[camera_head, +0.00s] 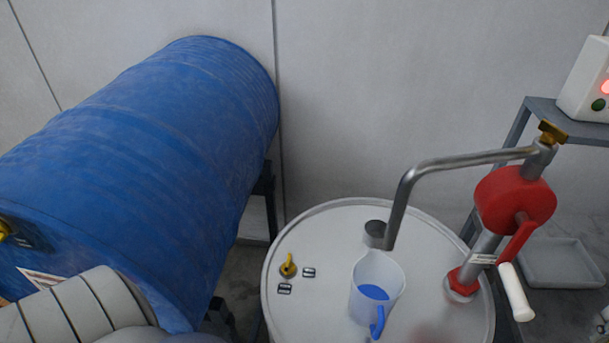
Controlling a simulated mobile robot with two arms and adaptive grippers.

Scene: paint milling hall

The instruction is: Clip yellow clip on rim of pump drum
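The pump drum (335,225) is a pale grey drum with a raised rim, standing upright at the bottom centre right. A small yellow piece (288,266), which may be the yellow clip, is on its lid near the left rim. Two small dark labels lie beside it. A red hand pump (514,200) with a bent metal spout rises from the lid's right side. A pale grey segmented part of my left arm shows at the bottom left. Neither of my grippers shows, so what they hold cannot be seen.
A clear jug (377,285) with a blue handle stands on the lid below the spout. A large blue drum (150,140) lies on a dark stand at left. A grey tray (562,262) is at right, below a shelf with a white control box (585,80).

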